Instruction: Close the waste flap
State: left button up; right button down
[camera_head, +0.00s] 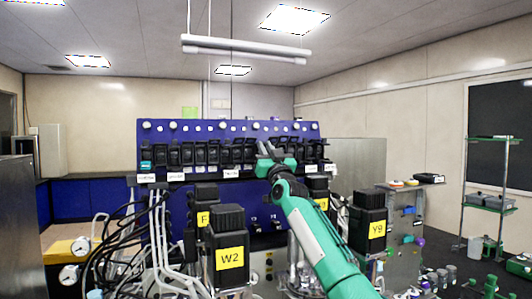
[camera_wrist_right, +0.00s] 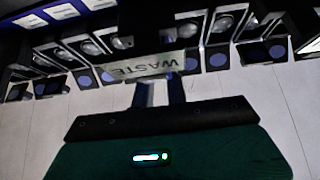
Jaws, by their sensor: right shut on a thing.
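The "WASTE" label (camera_wrist_right: 135,67) shows upside down in the right wrist view, just beyond my fingertips. A dark flap shape (camera_wrist_right: 163,28) shows behind the label, partly hidden by it. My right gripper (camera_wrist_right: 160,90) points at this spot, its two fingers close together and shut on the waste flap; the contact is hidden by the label. In the head view my right gripper (camera_head: 267,152) reaches the row of black flaps on the blue panel (camera_head: 210,130), right of its middle, and covers the waste place there. My left gripper is not in view.
Other black flaps (camera_head: 190,154) stand close on both sides. Black motor blocks marked W2 (camera_head: 229,257) and Y9 (camera_head: 377,229) rise in front of the panel. Hoses and cables (camera_head: 125,235) crowd the left. A shelf rack (camera_head: 490,195) stands at the right.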

jog(key=shift+f, duration=0.1)
dwell(0.6)
jog(key=c, duration=1.4)
grip_release()
jog(key=shift+f, duration=0.1)
jog(key=shift+s+a+f+b, duration=0.1)
jog(key=shift+s+f+b, duration=0.35)
jog(key=shift+b, duration=0.15)
jog(key=shift+s+f+b, duration=0.2)
jog(key=shift+s+b, duration=0.1)
jog(key=b+v, duration=0.4)
jog(key=v, duration=0.7)
jog(key=shift+s+d+f+b, duration=0.2)
jog(key=shift+d+b, duration=0.1)
jog(key=shift+d, duration=0.15)
